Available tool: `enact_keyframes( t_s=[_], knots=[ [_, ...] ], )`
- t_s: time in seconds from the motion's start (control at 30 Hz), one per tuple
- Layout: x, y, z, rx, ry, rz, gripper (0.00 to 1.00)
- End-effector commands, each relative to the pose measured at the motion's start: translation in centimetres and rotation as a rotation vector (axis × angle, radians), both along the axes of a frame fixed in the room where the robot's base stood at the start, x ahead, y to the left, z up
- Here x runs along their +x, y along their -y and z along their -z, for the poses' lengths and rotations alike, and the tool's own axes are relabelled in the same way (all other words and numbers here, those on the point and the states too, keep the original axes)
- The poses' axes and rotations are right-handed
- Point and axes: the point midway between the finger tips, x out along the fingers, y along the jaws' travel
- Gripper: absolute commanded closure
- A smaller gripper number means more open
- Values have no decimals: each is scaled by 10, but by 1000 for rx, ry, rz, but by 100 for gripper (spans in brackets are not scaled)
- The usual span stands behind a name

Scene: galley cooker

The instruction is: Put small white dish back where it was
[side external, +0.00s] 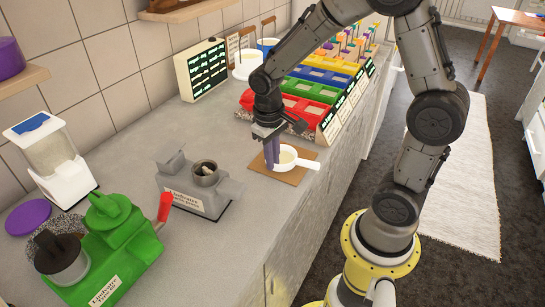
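The small white dish (289,157), a shallow bowl with a short handle pointing right, sits on a flat brown board (293,178) near the counter's front edge. My gripper (272,161) points down with purple fingers at the dish's left side. The fingers overlap in this view, so I cannot tell how far apart they are or whether they touch the dish's rim. They hide part of the dish's left edge.
Colored bins (312,88) with labels stand behind the dish. A grey grinder-like device (200,190) is to the left, with a green machine (118,240) and red handle farther left. A black-and-white sign board (203,70) stands near the wall. Grey counter between them is clear.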

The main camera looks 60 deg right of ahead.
Motion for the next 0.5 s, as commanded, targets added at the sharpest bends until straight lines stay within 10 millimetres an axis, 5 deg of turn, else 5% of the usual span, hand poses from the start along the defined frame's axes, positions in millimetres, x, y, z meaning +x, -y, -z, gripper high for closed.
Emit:
enact_keyframes(
  t_s=[0.1,0.5],
  knots=[
    [0,0,0,0,0,0,67],
    [1,0,-10,0,4,0,67]
  ],
)
